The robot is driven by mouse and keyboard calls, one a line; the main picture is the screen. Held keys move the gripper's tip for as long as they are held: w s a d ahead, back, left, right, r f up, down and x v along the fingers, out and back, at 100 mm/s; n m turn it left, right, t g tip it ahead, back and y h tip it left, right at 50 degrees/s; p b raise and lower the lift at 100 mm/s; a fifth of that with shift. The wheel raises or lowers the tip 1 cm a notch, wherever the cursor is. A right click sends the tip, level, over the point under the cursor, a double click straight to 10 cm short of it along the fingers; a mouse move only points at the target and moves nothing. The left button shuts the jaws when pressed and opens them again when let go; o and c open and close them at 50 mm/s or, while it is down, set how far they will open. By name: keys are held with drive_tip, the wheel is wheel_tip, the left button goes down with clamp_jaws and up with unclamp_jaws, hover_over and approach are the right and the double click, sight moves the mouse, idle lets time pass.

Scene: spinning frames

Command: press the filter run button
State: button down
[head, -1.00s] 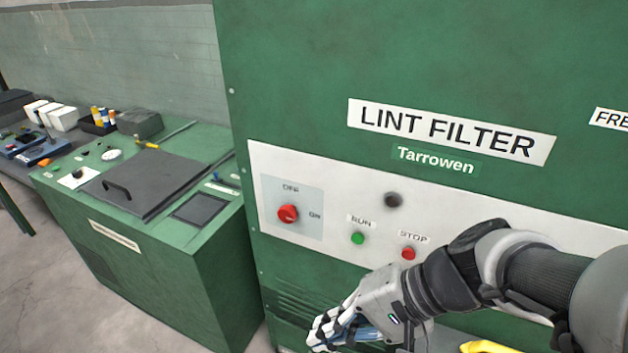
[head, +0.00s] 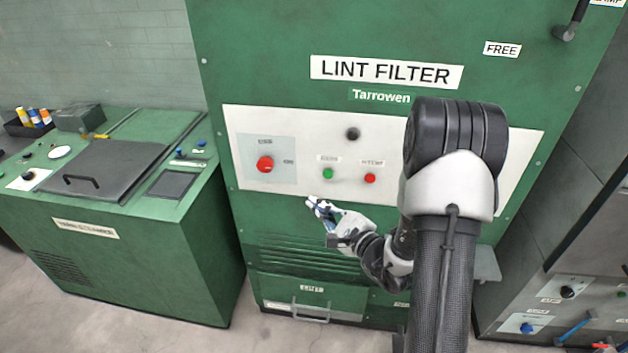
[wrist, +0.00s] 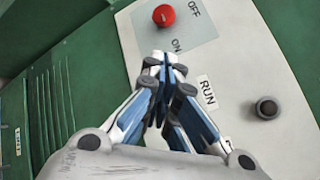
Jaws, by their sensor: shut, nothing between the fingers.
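The green RUN button (head: 328,174) sits on the white control panel (head: 520,150) of the green lint filter cabinet, left of the red STOP button (head: 370,179). My gripper (head: 312,203) is shut and empty, and its tips show just below and slightly left of the RUN button. I cannot tell whether they touch the panel. In the wrist view the shut fingertips (wrist: 165,62) lie between the red OFF/ON knob (wrist: 163,15) and the RUN label (wrist: 207,95). The green button is not visible there.
A dark round fitting (head: 352,133) is above the buttons. The red knob (head: 265,164) is to their left. A filter drawer (head: 310,290) with a handle is below. A green machine with a dark lid (head: 110,165) stands left, and grey equipment (head: 590,290) stands right.

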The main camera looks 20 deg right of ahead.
sight(328, 174)
drive_tip(key=shift+d+f, duration=0.1)
drive_tip(key=shift+d, duration=0.1)
drive_tip(key=shift+w, duration=0.15)
drive_tip(key=w+d, duration=0.4)
drive_tip(key=w, duration=0.3)
drive_tip(key=shift+d, duration=0.4)
drive_tip(key=shift+w, duration=0.15)
idle(1.1)
drive_tip(key=shift+w+d, duration=0.25)
drive_tip(key=shift+w+d+b, duration=0.3)
drive_tip(key=shift+w+b, duration=0.1)
drive_tip(key=shift+w, duration=0.05)
idle(0.8)
idle(0.4)
drive_tip(key=shift+s+a, duration=0.55)
drive_tip(key=shift+s, duration=0.25)
